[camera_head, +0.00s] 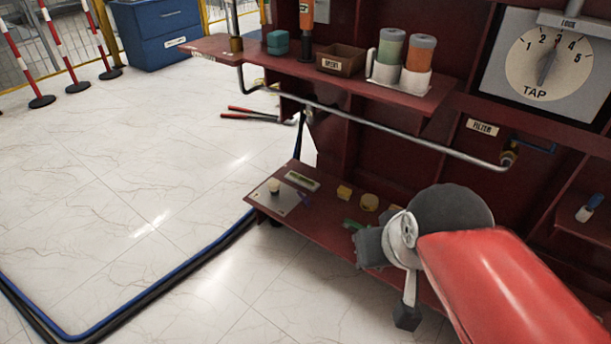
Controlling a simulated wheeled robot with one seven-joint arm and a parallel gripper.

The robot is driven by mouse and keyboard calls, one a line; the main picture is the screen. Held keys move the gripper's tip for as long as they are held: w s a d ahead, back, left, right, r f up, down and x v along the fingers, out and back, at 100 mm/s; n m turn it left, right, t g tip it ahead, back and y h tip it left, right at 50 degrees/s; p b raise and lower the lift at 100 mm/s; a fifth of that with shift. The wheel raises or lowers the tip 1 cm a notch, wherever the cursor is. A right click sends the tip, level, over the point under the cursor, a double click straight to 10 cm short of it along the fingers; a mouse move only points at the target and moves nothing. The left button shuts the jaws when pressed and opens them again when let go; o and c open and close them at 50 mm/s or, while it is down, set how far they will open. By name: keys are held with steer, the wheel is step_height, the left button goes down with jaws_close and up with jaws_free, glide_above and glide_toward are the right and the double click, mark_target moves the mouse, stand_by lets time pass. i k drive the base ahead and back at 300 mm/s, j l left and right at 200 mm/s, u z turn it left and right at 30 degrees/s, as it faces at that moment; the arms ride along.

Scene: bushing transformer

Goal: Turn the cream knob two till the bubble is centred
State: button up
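A small cream knob (274,187) stands on a pale plate (283,201) at the left end of the low red shelf. A level vial (301,180) with a yellow-green window lies just behind the knob. The bubble is too small to make out. No number shows on the knob. My gripper (369,248), dark grey at the end of my red arm, is over the right part of the low shelf, to the right of the knob and apart from it. Its fingers cannot be told clearly, nor whether they hold anything.
Yellow pieces (369,202) and a green piece (352,224) lie on the low shelf between knob and gripper. A grey pipe (390,130) runs above, under the upper shelf (400,95) with cups. Black and blue hoses (150,292) lie on the floor. Open floor lies left.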

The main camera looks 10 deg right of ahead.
mark_target(273, 185)
steer(key=i+j+z, duration=0.2)
steer(key=z, duration=0.15)
steer(key=i+j+z, duration=0.1)
steer(key=j+z, duration=0.3)
steer(key=i+j+z, duration=0.1)
steer(key=j+z, duration=0.25)
steer(key=i+j+z, duration=0.1)
steer(key=j, duration=0.75)
steer(key=i+j+z, duration=0.1)
steer(key=j, duration=0.75)
steer(key=i+j+z, duration=0.1)
steer(key=j, duration=0.8)
